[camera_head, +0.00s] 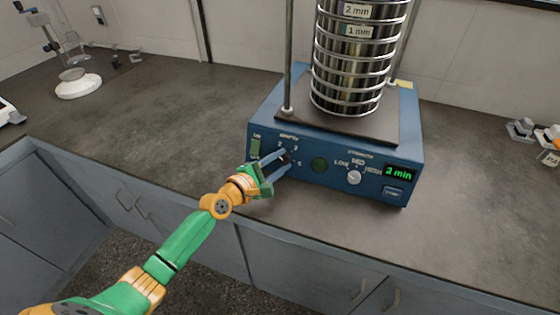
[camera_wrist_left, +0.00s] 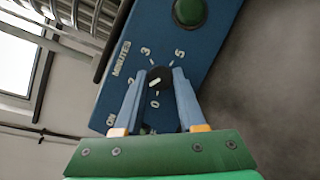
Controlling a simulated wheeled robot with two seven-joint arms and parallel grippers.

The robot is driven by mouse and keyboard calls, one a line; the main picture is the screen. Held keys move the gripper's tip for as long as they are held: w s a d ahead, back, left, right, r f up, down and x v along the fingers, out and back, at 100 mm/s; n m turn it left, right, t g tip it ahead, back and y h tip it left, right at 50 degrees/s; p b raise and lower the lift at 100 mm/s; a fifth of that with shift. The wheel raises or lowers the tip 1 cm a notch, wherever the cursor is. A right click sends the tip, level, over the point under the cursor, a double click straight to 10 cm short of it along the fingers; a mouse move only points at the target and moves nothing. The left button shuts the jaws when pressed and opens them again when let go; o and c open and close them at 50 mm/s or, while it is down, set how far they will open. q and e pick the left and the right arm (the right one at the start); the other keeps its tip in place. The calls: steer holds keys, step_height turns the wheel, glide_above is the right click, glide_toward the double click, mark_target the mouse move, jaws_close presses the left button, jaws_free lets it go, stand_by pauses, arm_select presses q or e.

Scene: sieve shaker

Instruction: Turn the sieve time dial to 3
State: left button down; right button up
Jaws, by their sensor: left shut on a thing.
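The blue sieve shaker (camera_head: 262,125) stands on the counter with its control panel facing me. The minutes dial is a small black knob (camera_wrist_left: 160,80) with a white mark, ringed by printed numbers including 3 and 5. My left gripper (camera_head: 284,159) is at the panel's left part and largely covers the dial in the head view. In the left wrist view its blue fingers (camera_wrist_left: 159,75) are shut on the knob, one on each side. The display (camera_head: 398,173) reads 2 min. My right gripper is not in view.
A green round button (camera_head: 319,165) sits right of the dial, then a pale strength knob (camera_head: 354,177) by MID. A stack of metal sieves (camera_head: 350,70) stands on the shaker between rods.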

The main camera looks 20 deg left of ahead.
arm_select(q)
steer(key=m+g+p, duration=0.1)
steer(key=m, duration=0.1)
steer(key=m+p, duration=0.1)
steer(key=m, duration=0.1)
steer(key=shift+r+m+g, duration=0.3)
steer(key=shift+r+g, duration=0.05)
steer(key=shift+g, duration=0.05)
steer(key=m+p, duration=0.1)
steer(key=m+g+p, duration=0.1)
steer(key=m+p, duration=0.1)
steer(key=shift+w+r+m+y, duration=0.1)
steer(key=shift+r+m+y, duration=0.05)
steer(key=shift+m+y, duration=0.15)
steer(key=m+g+y+p, duration=0.1)
steer(key=m+p, duration=0.3)
steer(key=shift+d+r+m, duration=0.1)
steer(key=shift+m, duration=0.2)
steer(key=shift+w+d+m+g+y+p, duration=0.1)
steer(key=shift+m+g+y+p, duration=0.7)
steer(key=shift+m+p, duration=0.9)
steer(key=c, duration=0.7)
jaws_free()
steer(key=shift+o, duration=1)
steer(key=shift+f, duration=0.25)
